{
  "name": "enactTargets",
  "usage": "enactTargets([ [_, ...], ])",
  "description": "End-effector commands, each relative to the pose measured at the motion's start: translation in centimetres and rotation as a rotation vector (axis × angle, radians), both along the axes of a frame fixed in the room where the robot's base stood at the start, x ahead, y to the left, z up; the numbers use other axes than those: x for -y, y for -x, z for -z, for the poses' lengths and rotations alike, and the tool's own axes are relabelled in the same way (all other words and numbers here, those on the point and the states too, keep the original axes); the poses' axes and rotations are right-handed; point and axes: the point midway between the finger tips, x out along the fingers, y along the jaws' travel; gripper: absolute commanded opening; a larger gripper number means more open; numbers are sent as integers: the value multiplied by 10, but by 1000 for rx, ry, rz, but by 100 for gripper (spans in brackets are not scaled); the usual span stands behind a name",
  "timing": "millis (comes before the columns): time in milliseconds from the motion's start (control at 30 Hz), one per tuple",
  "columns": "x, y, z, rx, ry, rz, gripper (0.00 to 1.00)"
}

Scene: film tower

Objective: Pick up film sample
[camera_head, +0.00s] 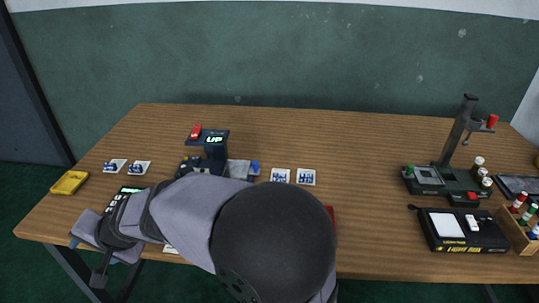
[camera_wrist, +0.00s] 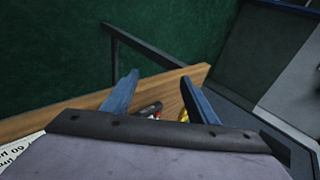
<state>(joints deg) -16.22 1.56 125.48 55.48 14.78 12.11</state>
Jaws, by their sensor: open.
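In the head view, two small white cards with blue pictures (camera_head: 280,175) (camera_head: 306,177) lie right of the middle device, and two similar cards (camera_head: 115,166) (camera_head: 139,167) lie at the left. I cannot tell which thing is the film sample. My gripper (camera_wrist: 159,77) is open and empty, its two blue fingers spread apart in the wrist view. It points past the table's edge toward the green floor. In the head view my arm reaches to the front left edge and hides part of the table there.
A yellow tray (camera_head: 69,183) stands at the left edge. A dark device with a lit "UP" sign (camera_head: 214,139) stands mid-left. At the right are a stand (camera_head: 451,145), a light box (camera_head: 463,230) and a wooden rack (camera_head: 515,232) of small bottles. The table's centre-right is clear.

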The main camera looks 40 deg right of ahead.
Motion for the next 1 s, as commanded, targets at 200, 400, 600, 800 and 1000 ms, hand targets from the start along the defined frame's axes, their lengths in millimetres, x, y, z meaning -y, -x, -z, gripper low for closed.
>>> enactTargets([
  [200, -5, -38, -89, 39, -169, 201, 53],
  [400, 29, -65, -142, 70, -257, 372, 53],
  [600, 122, -82, -171, 112, -221, 529, 53],
  [800, 242, -75, -165, 102, 1, 575, 53],
  [1000, 378, -27, -125, -52, 347, 476, 53],
])
